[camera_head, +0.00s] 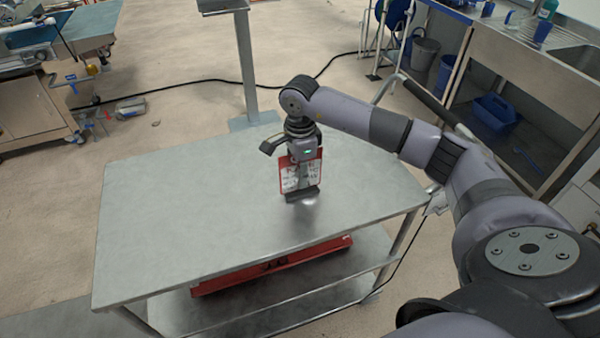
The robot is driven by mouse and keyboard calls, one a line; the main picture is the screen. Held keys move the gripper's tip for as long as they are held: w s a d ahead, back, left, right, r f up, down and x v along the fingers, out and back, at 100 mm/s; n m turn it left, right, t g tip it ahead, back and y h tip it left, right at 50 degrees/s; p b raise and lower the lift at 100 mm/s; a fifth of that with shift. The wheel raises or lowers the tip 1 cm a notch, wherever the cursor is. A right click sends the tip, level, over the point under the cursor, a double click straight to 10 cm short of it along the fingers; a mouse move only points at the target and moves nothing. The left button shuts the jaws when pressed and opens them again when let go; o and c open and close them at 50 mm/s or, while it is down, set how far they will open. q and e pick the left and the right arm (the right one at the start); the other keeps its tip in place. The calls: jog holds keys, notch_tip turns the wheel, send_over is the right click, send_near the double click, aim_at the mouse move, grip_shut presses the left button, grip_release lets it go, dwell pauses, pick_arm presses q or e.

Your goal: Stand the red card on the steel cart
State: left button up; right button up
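The red card (288,184) is a white sign with a red border and dark lettering. It is upright over the middle-right part of the steel cart (170,215), with a dark base strip along its bottom edge. My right gripper (303,172) points down over the card and is shut on it, with a finger covering part of its face. The other finger is hidden. The card's bottom edge is at or just above the cart top; I cannot tell whether it touches. My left gripper is out of view.
The cart top is otherwise bare, with free room to the left. A red object (270,266) lies on the cart's lower shelf. A grey post (246,65) stands behind the cart. A sink bench (500,75) with a blue caddy (494,112) is at the right.

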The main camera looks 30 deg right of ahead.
jog(key=shift+r, duration=0.25)
jog(key=shift+w+r, duration=0.1)
jog(key=shift+r, duration=0.15)
notch_tip(320, 180, up, 11)
jog(key=shift+r+b, duration=0.2)
jog(key=shift+b, duration=0.65)
jog(key=shift+f, duration=0.1)
